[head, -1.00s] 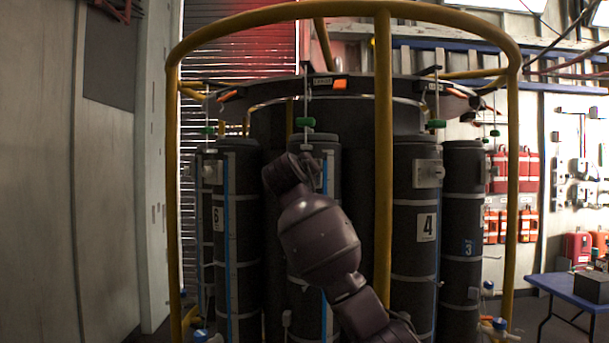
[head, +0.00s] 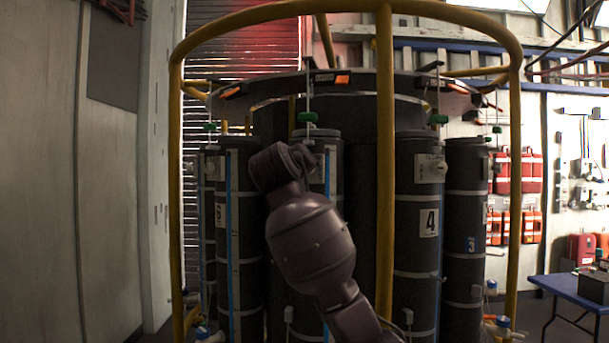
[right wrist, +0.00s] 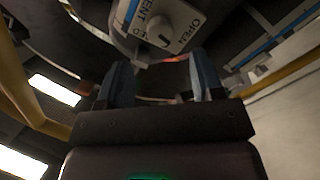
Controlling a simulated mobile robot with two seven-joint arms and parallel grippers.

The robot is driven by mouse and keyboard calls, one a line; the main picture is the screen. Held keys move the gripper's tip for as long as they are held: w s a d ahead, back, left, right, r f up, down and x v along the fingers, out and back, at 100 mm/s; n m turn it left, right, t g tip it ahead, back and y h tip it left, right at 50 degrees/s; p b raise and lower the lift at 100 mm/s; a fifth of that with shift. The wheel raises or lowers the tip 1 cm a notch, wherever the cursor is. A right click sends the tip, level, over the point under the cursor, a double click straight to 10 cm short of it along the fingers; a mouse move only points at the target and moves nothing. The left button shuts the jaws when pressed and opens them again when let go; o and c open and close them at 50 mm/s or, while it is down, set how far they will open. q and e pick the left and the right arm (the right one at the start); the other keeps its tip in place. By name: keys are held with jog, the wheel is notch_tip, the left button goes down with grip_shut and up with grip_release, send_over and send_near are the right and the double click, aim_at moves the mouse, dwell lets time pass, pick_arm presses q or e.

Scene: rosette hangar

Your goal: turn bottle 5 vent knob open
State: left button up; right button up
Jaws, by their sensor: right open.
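The bottle 5 vent knob (right wrist: 160,33) shows in the right wrist view as a pale round knob on a plate with VENT lettering and a blue stripe. My right gripper (right wrist: 163,72) is open. Its two fingers point up toward the knob, one to each side below it, apart from it with nothing between them. In the head view my right arm covers much of the middle dark bottle (head: 303,312), between bottles 6 and 4. The knob and the right gripper are hidden there behind my arm. My left gripper is in neither view.
A yellow tubular frame (head: 384,180) surrounds the bottles, with an upright just right of my arm. Bottle 6 (head: 240,250) stands left, bottle 4 (head: 415,250) and bottle 3 (head: 466,220) right. A blue table (head: 570,291) stands at the far right.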

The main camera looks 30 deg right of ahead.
jog(key=v, duration=0.4)
jog(key=shift+b, duration=0.3)
